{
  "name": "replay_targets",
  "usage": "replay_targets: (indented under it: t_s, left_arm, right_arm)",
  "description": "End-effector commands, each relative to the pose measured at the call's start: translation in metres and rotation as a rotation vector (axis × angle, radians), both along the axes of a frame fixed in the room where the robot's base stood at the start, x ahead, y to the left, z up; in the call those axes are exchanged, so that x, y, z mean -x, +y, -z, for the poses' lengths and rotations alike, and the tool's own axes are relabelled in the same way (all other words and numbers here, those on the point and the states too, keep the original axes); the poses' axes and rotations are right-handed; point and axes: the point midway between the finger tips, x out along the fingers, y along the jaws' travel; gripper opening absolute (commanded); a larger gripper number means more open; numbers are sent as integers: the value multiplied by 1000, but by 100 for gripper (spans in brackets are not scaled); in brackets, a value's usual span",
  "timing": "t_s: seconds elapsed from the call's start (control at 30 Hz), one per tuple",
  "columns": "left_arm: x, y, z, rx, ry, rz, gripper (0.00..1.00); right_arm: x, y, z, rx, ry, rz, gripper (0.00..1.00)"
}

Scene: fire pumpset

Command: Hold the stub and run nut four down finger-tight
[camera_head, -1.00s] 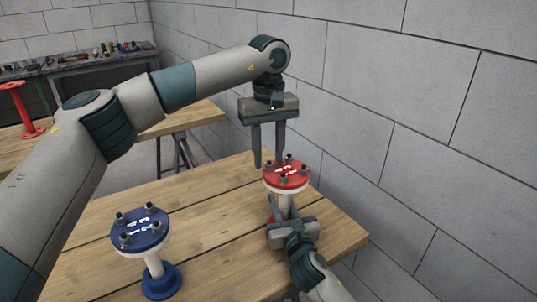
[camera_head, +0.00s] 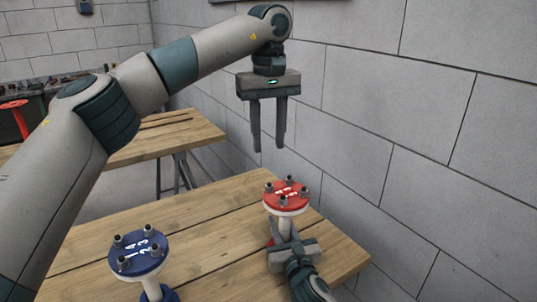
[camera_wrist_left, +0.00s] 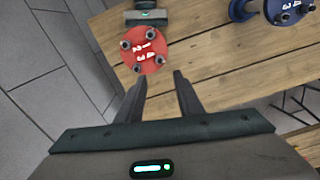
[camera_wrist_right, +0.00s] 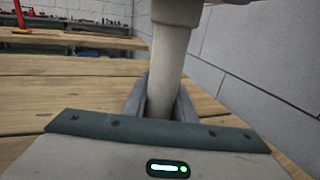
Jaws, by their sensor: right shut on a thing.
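The red-flanged stub (camera_head: 286,196) stands on the wooden table near its far right corner. Its round red top carries white markings and several bolts with dark nuts (camera_head: 290,180), also seen in the left wrist view (camera_wrist_left: 143,49). My right gripper (camera_head: 283,237) is shut around the stub's white pipe below the flange; the pipe (camera_wrist_right: 170,60) shows between its fingers in the right wrist view. My left gripper (camera_head: 268,148) hangs above the red flange, fingers pointing down, apart and empty. Which nut is number four I cannot tell.
A blue-flanged stub (camera_head: 139,252) with bolts and numbers stands at the table's left front. A block wall (camera_head: 420,150) runs along the right. Another wooden table (camera_head: 165,137) and a tool bench stand behind. The table between the stubs is clear.

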Motion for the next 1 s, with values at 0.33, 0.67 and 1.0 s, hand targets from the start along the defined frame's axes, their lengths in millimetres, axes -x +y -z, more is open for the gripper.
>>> replay_targets:
  t_s: [0.33,0.67,1.0]
  left_arm:
    - [0,0,-15,-1,1,-1,34]
    - [0,0,-14,-1,1,-1,34]
    - [0,0,-14,-1,1,-1,34]
  right_arm:
    - [0,0,1,0,1,0,0]
    - [0,0,0,0,1,0,45]
    - [4,-1,0,0,0,0,45]
